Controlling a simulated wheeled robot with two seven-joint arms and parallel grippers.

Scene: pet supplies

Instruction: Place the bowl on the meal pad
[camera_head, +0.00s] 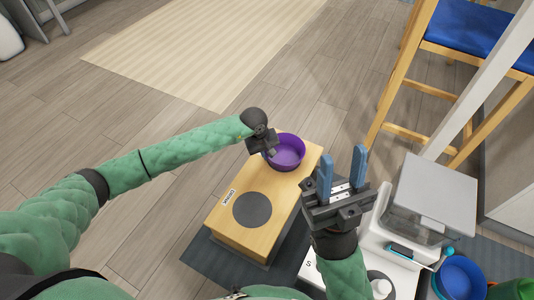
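The purple bowl (288,155) is upright at the far end of a wooden stand. A dark grey round pad (252,209), which looks like the meal pad, lies bare on the near part of the stand's top, beside a small white label. My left gripper (269,154) is at the left rim of the bowl, pointing down. Its fingertips are small and partly hidden, so I cannot tell whether they grip the rim. My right gripper (343,172) is open and empty, with two blue fingers apart, to the right of the stand.
A white appliance (430,205) and a blue bowl (461,277) are at the right. A wooden chair with a blue seat (480,30) is at the upper right. The floor to the left is clear.

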